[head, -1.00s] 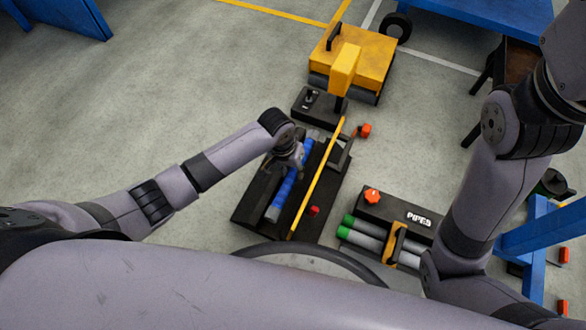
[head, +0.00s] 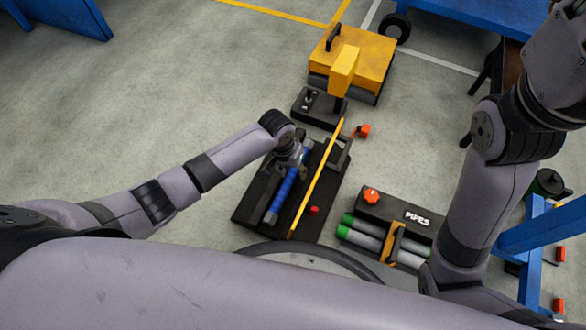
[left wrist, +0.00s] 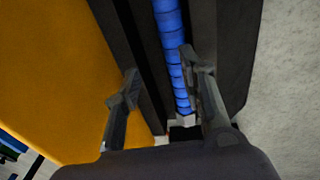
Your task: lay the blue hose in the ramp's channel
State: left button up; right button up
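The blue hose (head: 285,191) lies lengthwise along the black ramp (head: 254,208), in line with its channel. A narrow grey strip shows at the hose's near end. I cannot tell how deep the hose sits. My left gripper (head: 299,158) is low over the far part of the hose and hides some of it. In the left wrist view, the two fingers of the left gripper (left wrist: 162,88) are apart. The blue hose (left wrist: 174,58) runs between them, closer to the right finger. My right arm is at the right, but its gripper is out of view.
A yellow bar (head: 318,178) runs along the ramp, right of the hose. A red knob (head: 314,210) is near its lower end. A black "PIPES" case (head: 392,208) with green-ended pipes stands to the right. A yellow machine (head: 368,58) stands beyond. Left floor is clear.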

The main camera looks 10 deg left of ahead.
pick_arm(q)
jog(key=shift+o, duration=0.9)
notch_tip(320, 180, up, 12)
jog(key=a, duration=0.2)
jog(key=shift+s, duration=0.4)
jog(key=shift+f, duration=0.1)
